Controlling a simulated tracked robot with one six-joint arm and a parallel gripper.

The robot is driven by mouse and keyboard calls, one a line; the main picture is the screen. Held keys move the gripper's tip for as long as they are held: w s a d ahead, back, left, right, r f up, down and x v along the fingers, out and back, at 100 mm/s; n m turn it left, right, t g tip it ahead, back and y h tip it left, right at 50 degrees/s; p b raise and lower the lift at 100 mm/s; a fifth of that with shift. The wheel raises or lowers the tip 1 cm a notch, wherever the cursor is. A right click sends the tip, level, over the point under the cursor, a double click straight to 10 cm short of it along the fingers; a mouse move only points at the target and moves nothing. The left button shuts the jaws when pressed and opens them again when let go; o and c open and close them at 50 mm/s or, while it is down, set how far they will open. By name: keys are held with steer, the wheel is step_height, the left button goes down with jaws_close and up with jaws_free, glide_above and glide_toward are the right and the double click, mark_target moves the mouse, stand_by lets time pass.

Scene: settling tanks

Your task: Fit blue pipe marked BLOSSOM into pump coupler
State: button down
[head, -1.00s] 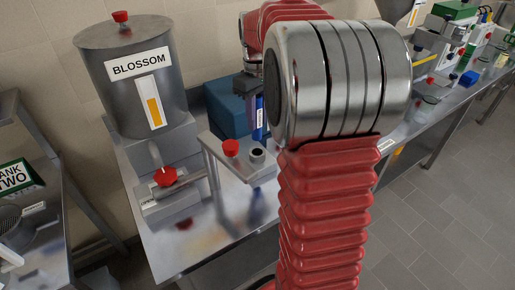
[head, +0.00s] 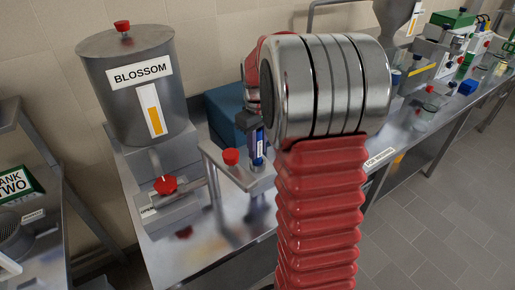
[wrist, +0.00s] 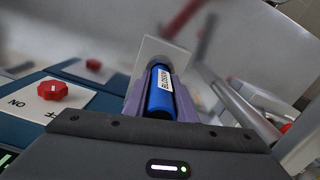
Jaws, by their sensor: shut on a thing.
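The blue pipe (head: 257,148) is upright with a white label facing me. In the wrist view its label on the blue pipe (wrist: 160,100) reads BLOSSOM. My gripper (head: 251,122) is shut on its upper part; purple-grey jaws flank it in the wrist view. The pump coupler (head: 256,170) is a short grey socket on a metal bracket, beside a red knob. The pipe's lower end meets the coupler's mouth in the head view. I cannot tell how far inside it is. My arm hides the area to the right of it.
The grey BLOSSOM tank (head: 128,100) stands at left above a red valve knob (head: 165,185). A dark blue box (head: 224,113) stands behind the coupler. Bench equipment (head: 450,60) lines the right side.

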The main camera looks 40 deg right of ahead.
mark_target(258, 130)
steer(key=shift+f, duration=0.2)
steer(key=shift+f, duration=0.1)
steer(key=c, duration=1.5)
jaws_free()
steer(key=shift+o, duration=0.2)
step_height(258, 130, up, 12)
steer(key=shift+r, duration=0.15)
